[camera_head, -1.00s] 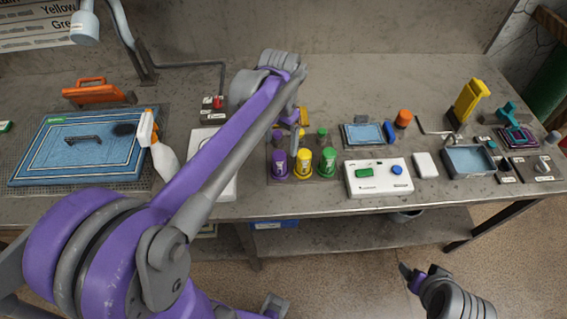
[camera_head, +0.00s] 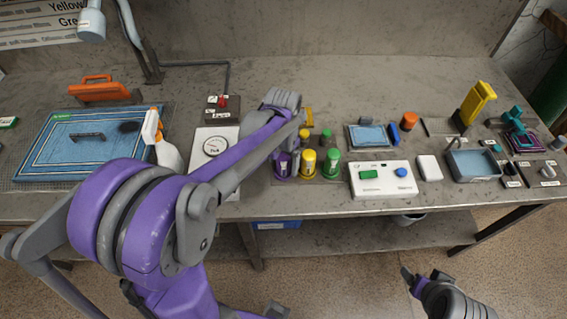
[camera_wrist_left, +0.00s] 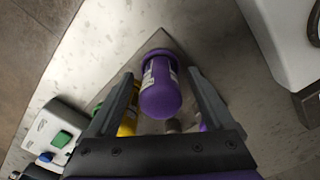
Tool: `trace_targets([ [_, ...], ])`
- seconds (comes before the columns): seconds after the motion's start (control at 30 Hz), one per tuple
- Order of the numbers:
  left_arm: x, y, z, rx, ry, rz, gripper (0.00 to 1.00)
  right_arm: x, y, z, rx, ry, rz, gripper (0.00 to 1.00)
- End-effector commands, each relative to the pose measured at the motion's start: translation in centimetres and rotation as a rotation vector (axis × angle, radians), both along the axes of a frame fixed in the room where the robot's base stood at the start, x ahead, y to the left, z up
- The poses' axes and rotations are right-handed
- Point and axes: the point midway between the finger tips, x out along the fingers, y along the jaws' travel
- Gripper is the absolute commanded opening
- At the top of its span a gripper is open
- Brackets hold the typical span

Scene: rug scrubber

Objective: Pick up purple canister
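The purple canister (camera_head: 281,166) stands at the left end of a row of canisters on the workbench, partly hidden by my left arm. In the left wrist view the purple canister (camera_wrist_left: 160,94), with a white label, shows between the two fingers. My left gripper (camera_wrist_left: 160,76) is open, its fingers on either side of the canister with a gap at each side. In the head view my left gripper (camera_head: 288,157) is at the canister, its fingers hard to make out. My right gripper (camera_head: 412,280) is low in front of the bench, far from the canister; its finger state is unclear.
A yellow canister (camera_head: 306,164) and a green canister (camera_head: 330,164) stand close to the right. Smaller canisters stand behind them. A white scale (camera_head: 214,146) lies to the left, and a white button box (camera_head: 381,179) to the right. A spray bottle (camera_head: 163,146) stands farther left.

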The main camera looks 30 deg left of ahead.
Motion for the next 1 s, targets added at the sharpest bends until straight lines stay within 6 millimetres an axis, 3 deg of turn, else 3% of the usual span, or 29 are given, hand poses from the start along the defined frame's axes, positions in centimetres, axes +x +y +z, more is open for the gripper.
trace_targets([
  [0.07, 0.0, 0.0, 0.0, 0.000, 0.000, 0.000, 0.74, 0.0, 0.0, 0.0, 0.000, 0.000, 0.000, 0.75],
  [0.47, 0.0, 0.0, 0.0, 0.000, 0.000, 0.000, 0.02, 0.0, 0.0, 0.0, 0.000, 0.000, 0.000, 0.75],
  [0.8, 0.0, 0.0, 0.3, 0.000, 0.000, 0.000, 0.00, 0.0, 0.0, 0.0, 0.000, 0.000, 0.000, 0.75],
  [1.0, 0.0, 0.0, 2.3, 0.000, 0.000, 0.000, 0.00, 0.1, 0.0, 0.2, 0.000, -0.002, 0.000, 0.75],
])
